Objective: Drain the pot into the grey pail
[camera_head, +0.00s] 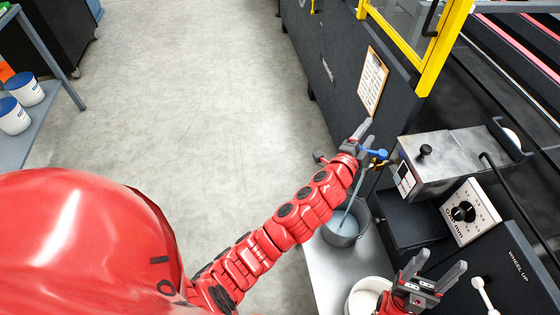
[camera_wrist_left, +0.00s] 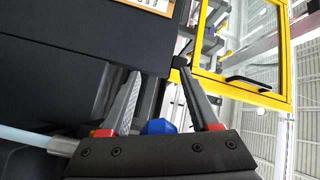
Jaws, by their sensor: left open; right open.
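The glue pot (camera_head: 425,165) is a grey metal box with a black-knobbed lid, at right in the head view. A blue valve handle (camera_head: 377,154) with a yellow part beside it sits at its left side. A pale stream (camera_head: 354,190) runs from there into the grey pail (camera_head: 345,238), which holds pale liquid. In the left wrist view the stream (camera_wrist_left: 25,138) leaves a metal spout (camera_wrist_left: 62,146). My left gripper (camera_head: 366,134) is open beside the handle; the blue handle (camera_wrist_left: 158,127) shows between its fingers. My right gripper (camera_head: 433,272) is open and empty at the lower right.
A white bucket (camera_head: 366,298) stands on the metal shelf (camera_head: 325,270) near the pail. A clipboard (camera_head: 372,80) hangs on the dark machine, below a yellow guard frame (camera_head: 436,60).

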